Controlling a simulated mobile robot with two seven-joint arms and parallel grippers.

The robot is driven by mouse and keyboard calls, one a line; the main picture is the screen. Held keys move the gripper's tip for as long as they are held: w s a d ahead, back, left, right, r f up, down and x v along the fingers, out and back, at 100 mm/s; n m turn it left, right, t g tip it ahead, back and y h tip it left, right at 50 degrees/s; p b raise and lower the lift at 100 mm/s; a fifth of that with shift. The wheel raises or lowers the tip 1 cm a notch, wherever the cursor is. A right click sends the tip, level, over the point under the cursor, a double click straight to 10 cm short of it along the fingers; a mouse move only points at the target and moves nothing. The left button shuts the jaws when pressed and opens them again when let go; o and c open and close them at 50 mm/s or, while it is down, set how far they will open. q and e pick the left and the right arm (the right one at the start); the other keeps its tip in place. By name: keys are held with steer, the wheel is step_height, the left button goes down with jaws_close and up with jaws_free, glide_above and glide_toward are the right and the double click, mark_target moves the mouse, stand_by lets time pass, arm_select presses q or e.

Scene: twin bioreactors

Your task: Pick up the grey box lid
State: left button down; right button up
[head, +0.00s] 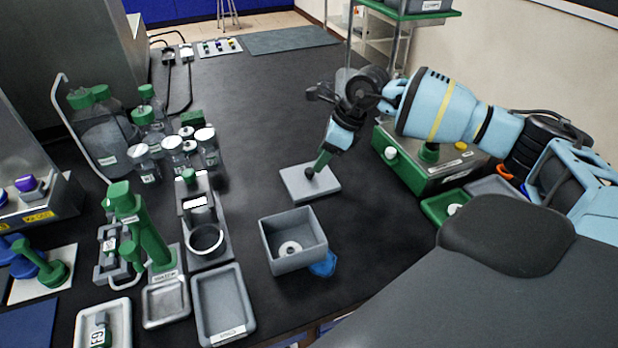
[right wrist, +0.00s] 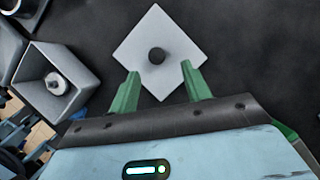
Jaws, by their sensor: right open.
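The grey box lid (head: 297,184) is a flat light-grey square with a dark round knob in its middle. It lies on the black bench behind the grey box. It also shows in the right wrist view (right wrist: 150,30), with its knob (right wrist: 156,56) just beyond the fingertips. My right gripper (head: 316,170) is over the lid, pointing down, with its green fingers at the knob in the head view. In the right wrist view the fingers (right wrist: 160,68) are apart, with nothing between them. The open grey box (head: 284,262) holds a white ring-shaped piece. My left gripper is not in view.
A green-and-grey device (head: 440,170) stands right of the lid, close to my right arm. Lidded jars (head: 173,155) and a green-topped stand (head: 140,230) are on the left. A grey tray (head: 207,308) lies in front. The bench behind the lid is clear.

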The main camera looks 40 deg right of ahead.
mark_target(310, 170)
steer(key=shift+a+x, duration=0.15)
steer(key=shift+x, duration=1.15)
steer(key=shift+a+x, duration=0.15)
steer(key=shift+x, duration=1.1)
steer(key=shift+r, duration=0.15)
jaws_close()
